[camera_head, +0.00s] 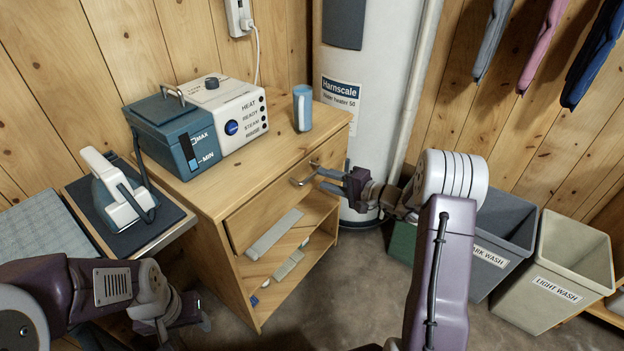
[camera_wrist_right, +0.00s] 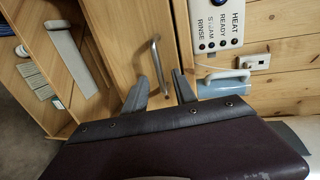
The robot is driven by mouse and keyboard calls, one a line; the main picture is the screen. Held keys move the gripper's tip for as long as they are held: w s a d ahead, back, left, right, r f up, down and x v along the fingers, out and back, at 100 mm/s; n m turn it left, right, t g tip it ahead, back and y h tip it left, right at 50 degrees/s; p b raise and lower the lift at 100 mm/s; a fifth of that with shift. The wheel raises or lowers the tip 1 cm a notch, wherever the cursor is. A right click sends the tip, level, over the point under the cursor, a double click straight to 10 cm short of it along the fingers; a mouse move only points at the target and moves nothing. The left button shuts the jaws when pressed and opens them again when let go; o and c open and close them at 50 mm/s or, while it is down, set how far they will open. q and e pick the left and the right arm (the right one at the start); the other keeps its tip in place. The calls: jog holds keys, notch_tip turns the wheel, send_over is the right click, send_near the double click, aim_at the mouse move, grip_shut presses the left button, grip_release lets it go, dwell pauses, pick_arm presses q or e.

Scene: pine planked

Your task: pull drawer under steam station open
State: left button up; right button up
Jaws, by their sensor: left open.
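The drawer (camera_head: 270,202) is a wooden front under the steam station's top and looks flush with the cabinet. Its metal bar handle (camera_head: 304,179) also shows in the right wrist view (camera_wrist_right: 155,60). My right gripper (camera_head: 325,180) is open at the handle. In the wrist view its two fingers (camera_wrist_right: 160,76) stand on either side of the handle's near end, not closed on it. The exact depth between fingertips and bar is hard to tell. My left gripper (camera_head: 200,314) is open and empty, low in front of the cabinet's left side.
An iron (camera_head: 118,190) rests on a pad to the left. Open shelves (camera_head: 300,235) lie below the drawer. Laundry bins (camera_head: 560,275) stand to the right. The floor in front is clear.

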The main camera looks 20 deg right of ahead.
aim_at(312, 174)
jog(key=x, duration=0.5)
jog(key=shift+w+a+b, duration=0.2)
jog(key=shift+w+b, duration=0.1)
grip_shut()
jog(key=shift+f, duration=0.1)
dwell(0.9)
